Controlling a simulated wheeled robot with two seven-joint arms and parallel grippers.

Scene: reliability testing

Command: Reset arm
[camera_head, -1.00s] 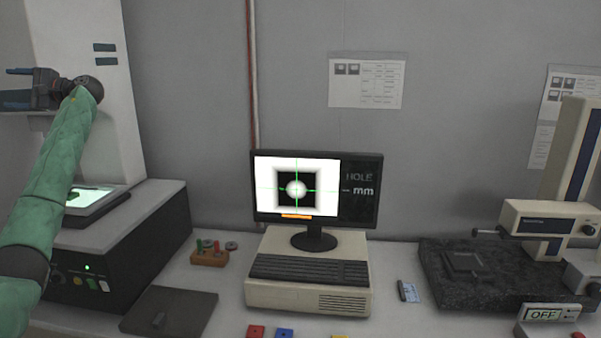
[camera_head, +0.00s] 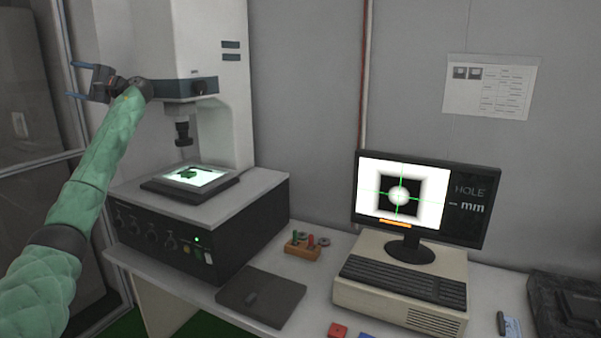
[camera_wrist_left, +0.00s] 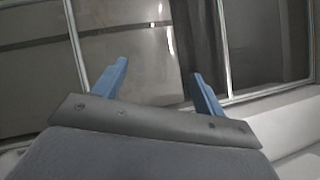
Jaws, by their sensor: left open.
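My left arm, in a green sleeve, comes in from the left in the head view and reaches up beside the measuring microscope (camera_head: 222,75). My left gripper (camera_head: 72,80) is open and empty, with its blue fingers pointing left, away from the microscope. In the left wrist view the two blue fingers (camera_wrist_left: 160,85) stand wide apart with nothing between them. A green part (camera_head: 187,172) lies on the lit stage (camera_head: 215,184) under the lens. My right gripper is not in view.
A monitor (camera_head: 470,205) stands on a beige computer (camera_head: 350,290) to the right. A small wooden holder (camera_head: 302,250) and a dark plate (camera_head: 285,300) lie between.

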